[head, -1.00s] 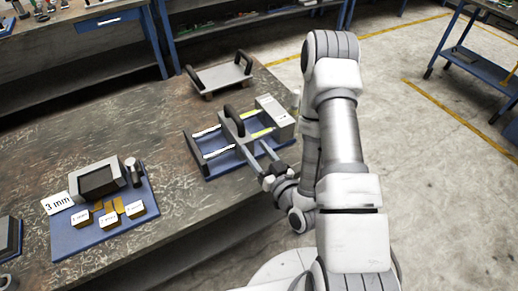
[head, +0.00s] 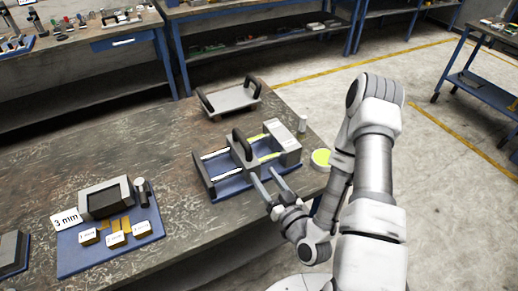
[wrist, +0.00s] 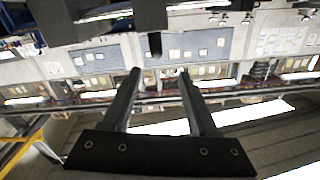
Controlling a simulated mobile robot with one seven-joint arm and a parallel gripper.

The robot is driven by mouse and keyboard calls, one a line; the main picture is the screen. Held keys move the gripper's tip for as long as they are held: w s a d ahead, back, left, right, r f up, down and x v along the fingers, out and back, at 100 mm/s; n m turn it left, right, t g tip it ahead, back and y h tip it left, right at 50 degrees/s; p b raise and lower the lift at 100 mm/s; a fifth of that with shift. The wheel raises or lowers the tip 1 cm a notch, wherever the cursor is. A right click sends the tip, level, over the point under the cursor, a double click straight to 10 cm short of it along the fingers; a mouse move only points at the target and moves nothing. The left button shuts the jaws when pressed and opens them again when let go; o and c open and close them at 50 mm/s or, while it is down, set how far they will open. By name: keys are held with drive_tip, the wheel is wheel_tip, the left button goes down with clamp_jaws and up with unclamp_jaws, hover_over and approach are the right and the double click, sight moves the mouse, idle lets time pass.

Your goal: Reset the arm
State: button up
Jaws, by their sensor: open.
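My gripper (head: 268,186) is open and empty at the front edge of the blue fixture in the head view. Its two fingers point up and left toward the fixture. In the wrist view my gripper (wrist: 157,72) shows two parted fingers with nothing between them. The fixture (head: 228,190) has a blue base, two light rods, grey end blocks and a sliding plate with a black handle (head: 240,143). Yellow-green strips show on the rods right of the plate. I cannot tell from the frames whether the fingers touch the fixture.
A grey tray with black handles (head: 231,100) lies behind the fixture. A blue mat (head: 85,262) with labelled blocks lies at left. The middle tabletop is clear.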

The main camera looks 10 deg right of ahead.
drive_tip(key=w+d+r+n+g+h, duration=0.1)
drive_tip(key=w+d+r+n+g, duration=0.1)
drive_tip(key=w+r+n+g, duration=0.3)
drive_tip(key=d+r+m+g+h, duration=0.2)
drive_tip(key=d+r+g+h, duration=0.15)
drive_tip(key=r, duration=0.45)
drive_tip(key=s+r+m+g, duration=0.1)
drive_tip(key=s+r+m, duration=0.1)
drive_tip(key=s+r, duration=0.4)
drive_tip(key=s+a+r+m+g+h, duration=0.1)
drive_tip(key=s+r, duration=0.6)
drive_tip(key=s, duration=0.8)
drive_tip(key=shift+s+a+m+g, duration=0.2)
drive_tip(key=shift+a+m+g, duration=0.1)
drive_tip(key=shift+m+g, duration=0.35)
